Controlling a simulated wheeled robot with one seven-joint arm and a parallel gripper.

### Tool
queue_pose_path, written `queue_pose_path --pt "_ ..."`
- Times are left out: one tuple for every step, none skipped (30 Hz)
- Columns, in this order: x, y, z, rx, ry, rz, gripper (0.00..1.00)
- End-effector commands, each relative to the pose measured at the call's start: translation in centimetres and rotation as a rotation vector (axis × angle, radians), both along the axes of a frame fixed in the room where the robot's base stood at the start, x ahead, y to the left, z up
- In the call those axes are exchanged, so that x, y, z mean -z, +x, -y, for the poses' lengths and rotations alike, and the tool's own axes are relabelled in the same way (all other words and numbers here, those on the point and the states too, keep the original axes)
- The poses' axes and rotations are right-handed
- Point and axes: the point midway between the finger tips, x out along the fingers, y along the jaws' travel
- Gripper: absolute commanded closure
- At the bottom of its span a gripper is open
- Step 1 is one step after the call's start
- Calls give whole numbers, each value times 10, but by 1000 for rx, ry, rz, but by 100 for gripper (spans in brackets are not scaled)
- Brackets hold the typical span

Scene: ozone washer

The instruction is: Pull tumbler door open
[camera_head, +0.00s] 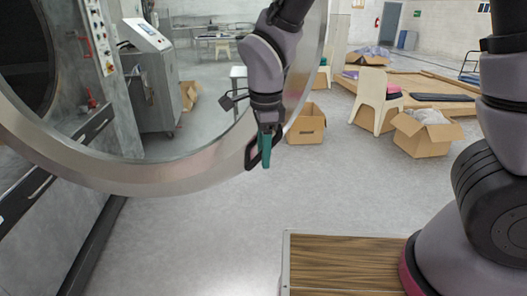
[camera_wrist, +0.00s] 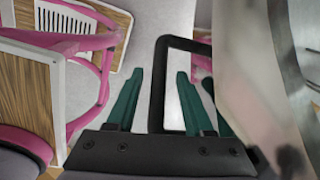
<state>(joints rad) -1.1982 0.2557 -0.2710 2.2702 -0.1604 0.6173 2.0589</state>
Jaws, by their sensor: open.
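The tumbler door is a big round metal ring (camera_head: 180,174) with clear glass, filling the left half of the head view. It stands swung out from the washer's front, and the dark drum opening (camera_head: 22,60) shows through it. A black loop handle (camera_head: 250,154) is on the ring's right edge. My gripper (camera_head: 266,164) is at this handle, with its teal fingers pointing down. In the wrist view, the open fingers (camera_wrist: 160,74) stand on either side of the handle's left bar (camera_wrist: 157,92), with the right finger inside the loop. Contact with the bar cannot be told.
The washer's grey front (camera_head: 50,215) is at the left. A control console (camera_head: 150,75) stands behind the glass. Cardboard boxes (camera_head: 422,135) and a chair (camera_head: 376,100) are at the back right. My wood-topped base is at the bottom. The floor between is clear.

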Motion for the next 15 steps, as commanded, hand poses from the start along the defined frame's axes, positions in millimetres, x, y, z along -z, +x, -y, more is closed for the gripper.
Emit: queue_pose_path --pt "-4 0 -1 0 2 1 48" --pt "-7 -1 -1 0 3 1 48" --pt "-13 -1 -1 0 5 2 48" --pt "-18 -2 -1 -2 6 2 48" --pt "-23 -2 0 -1 5 2 48" --pt "-31 -3 0 -1 6 2 48" --pt "-37 -4 0 -2 6 2 48" --pt "-44 -4 0 -1 7 2 48" --pt "-52 -5 0 -1 7 2 48" --pt "-58 -6 1 -1 7 3 48" --pt "-64 -7 1 -1 7 2 48" --pt "-72 -8 1 -1 6 1 48" --pt "-77 -8 1 -2 6 3 48" --pt "-82 -9 2 -1 6 2 48" --pt "-88 -9 2 1 5 2 48"
